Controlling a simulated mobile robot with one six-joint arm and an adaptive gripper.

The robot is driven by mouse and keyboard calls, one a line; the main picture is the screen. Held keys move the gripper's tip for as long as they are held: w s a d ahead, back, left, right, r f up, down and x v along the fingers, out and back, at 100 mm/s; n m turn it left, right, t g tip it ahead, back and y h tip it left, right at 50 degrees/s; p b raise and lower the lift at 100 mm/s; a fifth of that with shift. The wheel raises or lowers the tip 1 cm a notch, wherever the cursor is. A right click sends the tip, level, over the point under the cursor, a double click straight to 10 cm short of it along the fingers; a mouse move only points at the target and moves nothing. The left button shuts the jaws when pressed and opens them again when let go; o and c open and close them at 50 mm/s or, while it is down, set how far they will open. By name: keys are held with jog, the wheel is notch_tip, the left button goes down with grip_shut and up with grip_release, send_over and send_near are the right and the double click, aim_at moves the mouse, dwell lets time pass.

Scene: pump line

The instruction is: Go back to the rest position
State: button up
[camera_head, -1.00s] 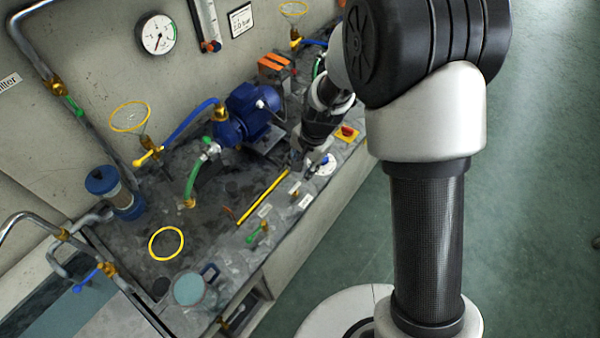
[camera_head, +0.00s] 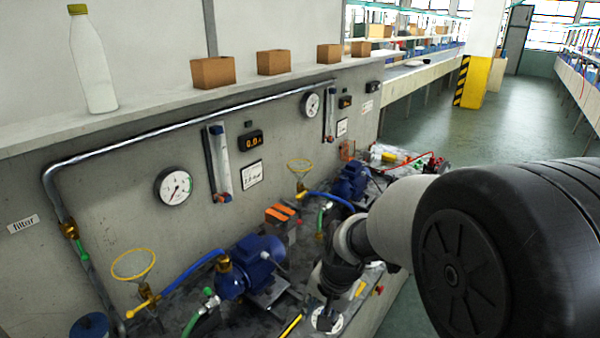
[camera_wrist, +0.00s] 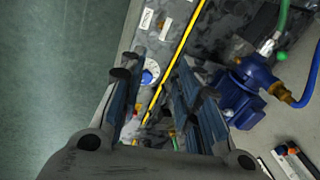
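My gripper (camera_head: 329,292) hangs low over the bench on the pump line, at the end of my arm, to the right of the blue pump (camera_head: 248,262). In the wrist view my gripper (camera_wrist: 156,80) has its two dark fingers wide apart, with nothing seen held between them. Through the gap show a round white dial with a blue centre (camera_wrist: 150,73) and a yellow strip (camera_wrist: 173,66) on the bench. The blue pump also shows right of the fingers in the wrist view (camera_wrist: 240,98). I cannot tell the exact height of the fingertips above the bench.
A wall with a pressure gauge (camera_head: 174,187), a pipe (camera_head: 200,118) and yellow handwheels (camera_head: 133,264) stands behind the bench. A ledge above holds a bottle (camera_head: 93,62) and boxes (camera_head: 213,72). Green floor (camera_wrist: 50,80) is clear left in the wrist view.

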jog(key=s+d+r+n+t+h, duration=0.1)
jog(key=s+d+r+n, duration=0.2)
jog(key=s+r, duration=0.4)
jog(key=s+d+r+n+t, duration=0.1)
jog(key=s+d+r+n, duration=0.2)
jog(key=s, duration=1.1)
jog(key=d+r, duration=0.3)
jog(key=r, duration=0.1)
jog(key=shift+s+d+r+h, duration=0.3)
jog(key=shift+s+r+h, duration=0.1)
jog(key=shift+o, duration=0.3)
